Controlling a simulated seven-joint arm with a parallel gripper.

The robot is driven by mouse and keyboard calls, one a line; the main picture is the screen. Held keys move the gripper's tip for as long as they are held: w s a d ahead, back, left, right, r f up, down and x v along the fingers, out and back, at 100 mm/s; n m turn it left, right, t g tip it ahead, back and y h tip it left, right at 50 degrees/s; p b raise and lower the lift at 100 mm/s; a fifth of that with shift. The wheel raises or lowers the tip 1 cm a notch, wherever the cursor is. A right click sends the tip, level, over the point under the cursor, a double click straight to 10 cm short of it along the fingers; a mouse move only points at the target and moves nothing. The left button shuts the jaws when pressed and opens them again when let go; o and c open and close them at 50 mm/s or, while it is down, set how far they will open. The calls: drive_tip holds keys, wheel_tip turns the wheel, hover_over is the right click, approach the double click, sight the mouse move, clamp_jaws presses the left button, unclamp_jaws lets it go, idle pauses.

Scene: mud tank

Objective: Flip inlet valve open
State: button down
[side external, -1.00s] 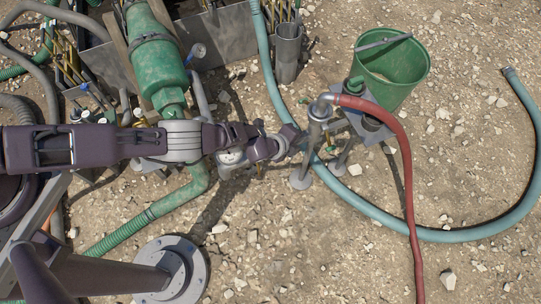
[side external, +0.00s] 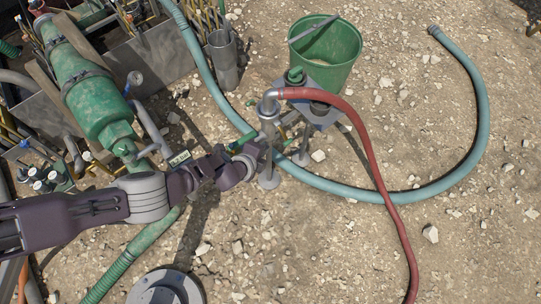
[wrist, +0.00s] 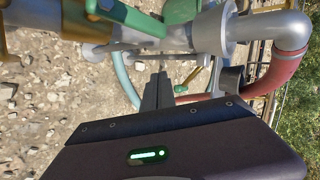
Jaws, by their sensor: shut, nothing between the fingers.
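A green valve handle (wrist: 125,17) crosses the top of the wrist view, beside a grey metal pipe fitting (wrist: 210,32). In the side view a small green piece, probably this handle (side external: 243,140), shows at the left of the grey standpipe (side external: 268,112). My gripper (wrist: 159,78) is shut and empty, its dark fingers pointing towards the pipework below the handle in the picture. In the side view my gripper (side external: 259,152) is at the lower part of the standpipe. Whether the fingertips touch anything cannot be told.
A red hose (side external: 372,155) runs from the standpipe's top. A teal hose (side external: 400,195) curves over the stony ground. Green machinery (side external: 95,105) and metal tanks are at the left. Open ground lies at the lower right.

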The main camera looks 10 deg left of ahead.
drive_tip(key=s+d+r, duration=0.4)
drive_tip(key=s+r, duration=0.1)
drive_tip(key=r, duration=0.1)
drive_tip(key=shift+d+r, duration=0.2)
drive_tip(key=shift+r, duration=0.05)
drive_tip(key=w+a+r+n+g, duration=0.1)
drive_tip(key=w+a+r+n, duration=0.2)
drive_tip(key=r, duration=0.7)
drive_tip(key=w+a+r+n+y, duration=0.1)
drive_tip(key=w+a+r+n, duration=0.25)
drive_tip(key=r, duration=0.55)
drive_tip(key=w+a+r+n+g, duration=0.1)
drive_tip(key=w+a+r+n, duration=0.15)
drive_tip(key=r, duration=0.75)
drive_tip(key=s+a+r+n, duration=0.2)
drive_tip(key=a+r+n, duration=0.2)
drive_tip(key=a+r, duration=0.7)
drive_tip(key=s+a+r+n, duration=0.5)
drive_tip(key=s+a+r, duration=0.75)
drive_tip(key=s, duration=0.25)
drive_tip(key=s+a+f+n+y, duration=0.1)
drive_tip(key=s+a+n, duration=0.1)
drive_tip(key=s, duration=0.6)
drive_tip(key=s+a+f+n+g+y, duration=0.1)
drive_tip(key=s+a, duration=0.3)
drive_tip(key=s, duration=0.4)
drive_tip(key=shift+s+a+n+y, duration=0.3)
drive_tip(key=shift+s+n, duration=0.1)
drive_tip(key=shift+n, duration=0.3)
